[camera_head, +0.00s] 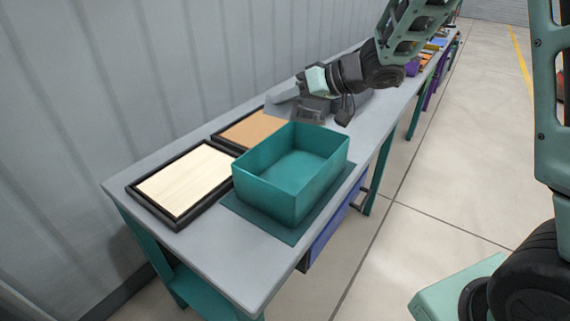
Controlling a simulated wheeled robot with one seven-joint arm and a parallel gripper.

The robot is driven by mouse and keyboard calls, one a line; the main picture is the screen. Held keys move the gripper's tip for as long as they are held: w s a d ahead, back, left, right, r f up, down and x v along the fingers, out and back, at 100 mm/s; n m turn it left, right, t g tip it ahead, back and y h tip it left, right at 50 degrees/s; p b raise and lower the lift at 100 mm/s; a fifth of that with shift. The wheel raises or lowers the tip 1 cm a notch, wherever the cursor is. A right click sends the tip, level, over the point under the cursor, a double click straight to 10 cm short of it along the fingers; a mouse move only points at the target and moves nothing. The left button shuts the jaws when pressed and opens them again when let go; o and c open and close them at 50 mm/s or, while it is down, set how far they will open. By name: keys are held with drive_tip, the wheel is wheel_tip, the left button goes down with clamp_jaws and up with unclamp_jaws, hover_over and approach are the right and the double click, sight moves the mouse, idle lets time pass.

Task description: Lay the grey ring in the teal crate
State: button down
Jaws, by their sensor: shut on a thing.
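The teal crate (265,199) is open-topped and stands upright on a dark teal mat (291,236) near the front end of the grey bench. Its visible floor looks bare. My gripper (322,113) is above the bench, just behind the crate's far rim in the picture, pointing down. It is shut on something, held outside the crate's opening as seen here. The grey ring cannot be clearly made out; it blends with the grey fingers and bench, and is partly hidden at the jaws.
A black-framed tray with a pale wood panel (186,180) lies left of the crate. A second tray with a tan panel (254,131) lies behind it. Several coloured items (436,43) stand far along the bench (238,268). A ribbed wall (150,70) runs along the left.

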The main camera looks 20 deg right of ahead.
wheel_tip(320, 180, down, 15)
drive_tip(key=shift+b, duration=0.35)
drive_tip(key=shift+f, duration=0.15)
drive_tip(key=c, duration=1.2)
unclamp_jaws()
